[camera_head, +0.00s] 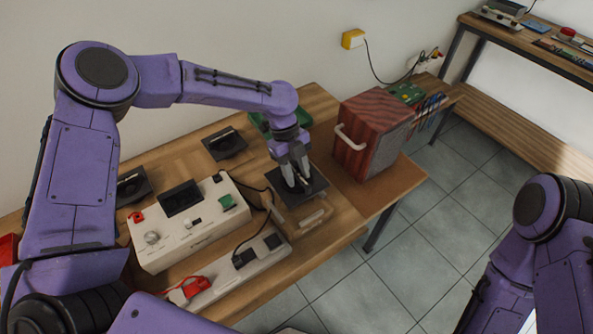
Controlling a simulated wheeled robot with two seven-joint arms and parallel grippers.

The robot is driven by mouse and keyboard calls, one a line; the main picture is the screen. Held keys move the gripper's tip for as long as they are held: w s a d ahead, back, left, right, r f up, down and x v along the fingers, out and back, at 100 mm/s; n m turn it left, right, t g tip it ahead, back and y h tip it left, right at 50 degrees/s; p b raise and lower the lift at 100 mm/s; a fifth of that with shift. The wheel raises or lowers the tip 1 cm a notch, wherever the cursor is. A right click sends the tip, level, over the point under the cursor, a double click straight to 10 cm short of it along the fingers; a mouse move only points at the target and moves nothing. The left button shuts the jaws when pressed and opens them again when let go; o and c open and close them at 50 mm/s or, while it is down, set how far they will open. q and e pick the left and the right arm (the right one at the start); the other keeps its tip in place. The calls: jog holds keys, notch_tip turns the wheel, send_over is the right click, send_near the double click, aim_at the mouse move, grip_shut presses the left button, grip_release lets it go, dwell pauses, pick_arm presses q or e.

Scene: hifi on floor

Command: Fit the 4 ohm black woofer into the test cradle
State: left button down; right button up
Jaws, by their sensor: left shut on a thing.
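My left gripper (297,184) points down and is shut on a black square-framed woofer (317,187). The woofer sits at the top of a light wooden cradle (305,217) near the table's front edge. The fingers cover its middle, and I cannot tell whether it is fully seated or slightly above the cradle. No ohm marking can be read. Two other black drivers lie on the table, one behind the meter (224,144) and one at the left (131,186), partly hidden by my left arm. My right arm is at the lower right; its gripper is out of view.
A cream meter box (187,241) with a dark screen stands left of the cradle, with a power strip (240,262) and cables in front. A red-brown speaker cabinet (370,130) with a pale handle stands to the right. A green tray (262,124) lies behind the gripper.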

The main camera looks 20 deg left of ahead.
pick_arm(q)
jog(key=shift+r, duration=0.1)
jog(key=shift+f, duration=0.25)
dwell(0.3)
jog(key=shift+f+b, duration=2.85)
jog(key=shift+f, duration=1.7)
jog(key=c, duration=0.6)
grip_release()
